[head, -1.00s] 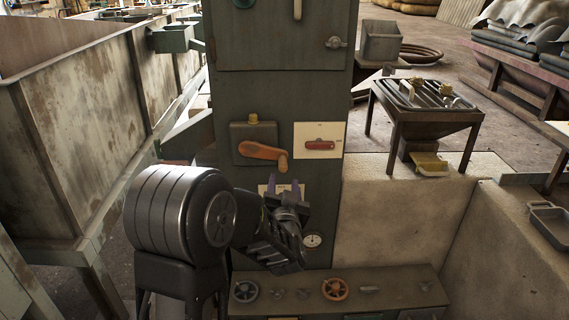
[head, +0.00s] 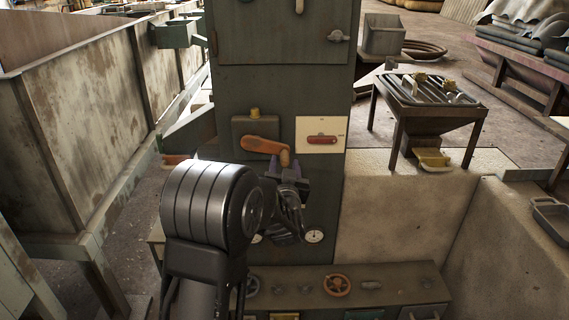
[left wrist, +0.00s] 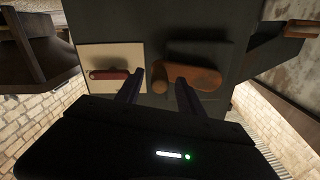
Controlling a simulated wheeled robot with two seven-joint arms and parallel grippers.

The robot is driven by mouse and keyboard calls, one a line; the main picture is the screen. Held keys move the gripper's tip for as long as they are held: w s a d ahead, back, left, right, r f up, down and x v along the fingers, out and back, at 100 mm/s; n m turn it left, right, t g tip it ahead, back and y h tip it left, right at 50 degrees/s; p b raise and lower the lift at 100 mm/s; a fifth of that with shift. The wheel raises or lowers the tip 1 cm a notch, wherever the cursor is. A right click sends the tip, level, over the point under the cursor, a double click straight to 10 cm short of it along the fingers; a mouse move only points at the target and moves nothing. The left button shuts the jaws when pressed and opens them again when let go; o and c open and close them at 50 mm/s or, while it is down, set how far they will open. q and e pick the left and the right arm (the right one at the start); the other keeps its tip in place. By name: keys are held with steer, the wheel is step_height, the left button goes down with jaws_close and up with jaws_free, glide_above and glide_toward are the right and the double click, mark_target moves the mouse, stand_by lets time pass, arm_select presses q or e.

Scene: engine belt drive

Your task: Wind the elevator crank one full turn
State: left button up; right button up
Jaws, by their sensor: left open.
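The orange-brown elevator crank (head: 259,145) is on a grey box on the front of the dark green column. Its arm points right and slightly down, and its handle (head: 285,158) is at the right end. My left gripper (head: 289,172) is open, just below the handle in the head view. In the left wrist view the crank arm (left wrist: 200,78) runs to the right. The handle (left wrist: 158,77) appears between the two dark fingertips of my left gripper (left wrist: 159,80), not clasped. Whether the fingers touch it cannot be told. My right gripper is in neither view.
A red switch (head: 322,140) on a pale plate is close right of the crank. Below is a ledge with handwheels (head: 337,285). A gauge (head: 314,235) is under my left gripper. A tall rusty bin (head: 85,110) stands left.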

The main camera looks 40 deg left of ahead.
arm_select(q)
steer(key=shift+x, duration=0.95)
steer(key=shift+c, duration=0.4)
jaws_close()
stand_by(0.3)
